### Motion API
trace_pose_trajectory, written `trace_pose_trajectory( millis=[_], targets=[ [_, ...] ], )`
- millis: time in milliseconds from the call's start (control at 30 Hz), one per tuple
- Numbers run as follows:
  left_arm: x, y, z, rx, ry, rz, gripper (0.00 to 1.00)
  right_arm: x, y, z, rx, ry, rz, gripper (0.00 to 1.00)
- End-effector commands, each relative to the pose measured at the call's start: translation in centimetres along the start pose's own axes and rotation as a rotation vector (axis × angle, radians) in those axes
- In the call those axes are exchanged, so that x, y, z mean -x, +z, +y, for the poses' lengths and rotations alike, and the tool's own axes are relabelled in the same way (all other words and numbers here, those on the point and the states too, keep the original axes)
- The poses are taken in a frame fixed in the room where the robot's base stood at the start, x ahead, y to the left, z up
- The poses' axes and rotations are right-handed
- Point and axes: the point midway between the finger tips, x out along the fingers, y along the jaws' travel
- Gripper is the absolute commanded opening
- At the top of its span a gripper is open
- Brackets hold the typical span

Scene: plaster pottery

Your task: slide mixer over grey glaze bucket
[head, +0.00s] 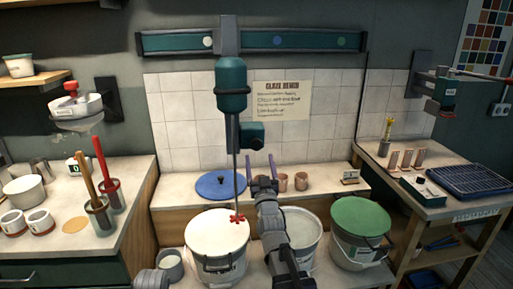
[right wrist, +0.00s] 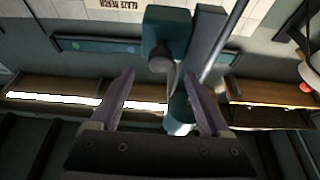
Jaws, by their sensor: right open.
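The mixer (head: 231,84) has a teal motor on a wall rail, with a thin rod ending in a red paddle (head: 237,218) over the left, cream-filled bucket (head: 217,268). A bucket with pale grey contents (head: 303,226), seemingly the grey glaze, stands in the middle, partly hidden by my right arm. My right gripper (head: 260,157) is open, its purple fingers just below the mixer's teal side box (head: 251,136). In the right wrist view, the box and its round knob (right wrist: 161,58) lie ahead, between the finger directions; nothing is gripped.
The wall rail (head: 308,41) carries white, blue and green dots. A green-lidded bucket (head: 361,219) stands at right. A blue lid (head: 221,185) and copper-coloured cups (head: 301,181) sit on the ledge behind. Tools in a pot (head: 100,214) stand on the left counter.

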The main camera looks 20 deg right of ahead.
Motion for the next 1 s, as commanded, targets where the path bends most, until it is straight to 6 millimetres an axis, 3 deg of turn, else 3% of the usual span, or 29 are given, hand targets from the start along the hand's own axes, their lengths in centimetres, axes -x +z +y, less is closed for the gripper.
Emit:
trace_pose_trajectory(
  millis=[267, 600, 933, 1000],
  targets=[
    [1.0, 0.1, -0.1, 0.000, 0.000, 0.000, 0.71, -2.2, -0.1, -0.1, -0.001, -0.001, -0.002, 0.81],
    [2.9, 0.2, -0.3, 0.000, 0.000, 0.000, 0.71, -7.3, -0.1, -0.1, 0.000, -0.002, -0.003, 0.81],
    [3.0, 0.2, -0.3, 0.000, 0.000, 0.000, 0.71, -7.8, 0.1, -0.1, 0.000, -0.002, -0.003, 0.81],
    [3.0, 0.2, -0.3, 0.000, 0.000, 0.000, 0.71, -7.8, 0.1, -0.1, 0.000, -0.002, -0.003, 0.75]
  ],
)
